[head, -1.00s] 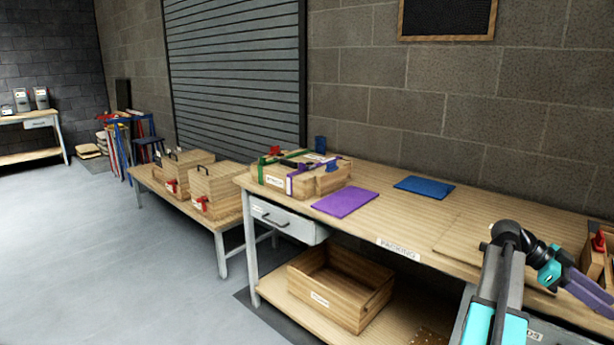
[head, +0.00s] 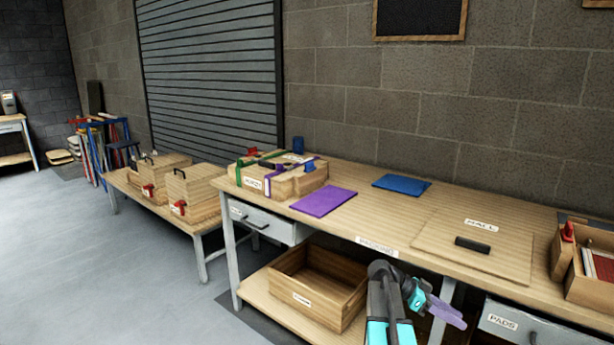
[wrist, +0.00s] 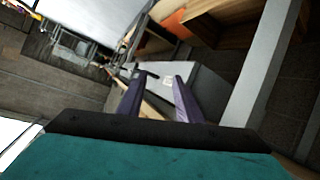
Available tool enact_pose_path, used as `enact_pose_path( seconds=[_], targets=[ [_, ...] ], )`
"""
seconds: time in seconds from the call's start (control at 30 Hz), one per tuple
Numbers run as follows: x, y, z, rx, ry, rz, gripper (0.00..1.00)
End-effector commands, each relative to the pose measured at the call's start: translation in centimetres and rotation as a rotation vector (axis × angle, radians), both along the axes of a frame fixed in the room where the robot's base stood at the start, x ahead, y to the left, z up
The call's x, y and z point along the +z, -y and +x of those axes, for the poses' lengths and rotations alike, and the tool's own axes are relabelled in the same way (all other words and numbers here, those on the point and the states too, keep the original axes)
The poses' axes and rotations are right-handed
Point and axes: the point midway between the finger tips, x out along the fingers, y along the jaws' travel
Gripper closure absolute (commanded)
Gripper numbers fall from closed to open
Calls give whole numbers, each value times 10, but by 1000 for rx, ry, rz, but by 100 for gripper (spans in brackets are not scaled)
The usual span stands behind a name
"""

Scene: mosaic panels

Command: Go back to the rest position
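My gripper (head: 455,313) has purple fingers and is held low at the front of the packing bench (head: 450,210), below the level of its top. My teal and grey arm is folded in there, in front of the lower shelf and a bench leg. In the wrist view, the two purple fingers of my gripper (wrist: 158,85) stand apart with nothing between them. The wrist view is tilted and shows a grey drawer front with a dark handle beyond the fingers.
On the bench are a strapped wooden box (head: 285,178), a purple pad (head: 323,202), a blue pad (head: 401,185) and a lidded panel with a black handle (head: 472,244). An open crate (head: 318,312) sits on the lower shelf, left of my arm. The floor (head: 90,260) at left is clear.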

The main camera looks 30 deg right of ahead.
Motion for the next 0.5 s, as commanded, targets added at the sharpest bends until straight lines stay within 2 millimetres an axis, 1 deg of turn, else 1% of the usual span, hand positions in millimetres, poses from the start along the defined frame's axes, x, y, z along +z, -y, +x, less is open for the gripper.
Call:
enact_pose_path(
  seconds=[0.03, 0.17, 0.2, 0.33, 0.5],
  targets=[
    [-17, -15, 9, 30, -12, 28, 68],
    [-57, -50, 27, 101, -40, 103, 68],
    [-70, -62, 32, 124, -49, 129, 68],
    [-110, -99, 44, 201, -84, 215, 68],
    [-161, -151, 51, 301, -139, 341, 68]
  ],
)
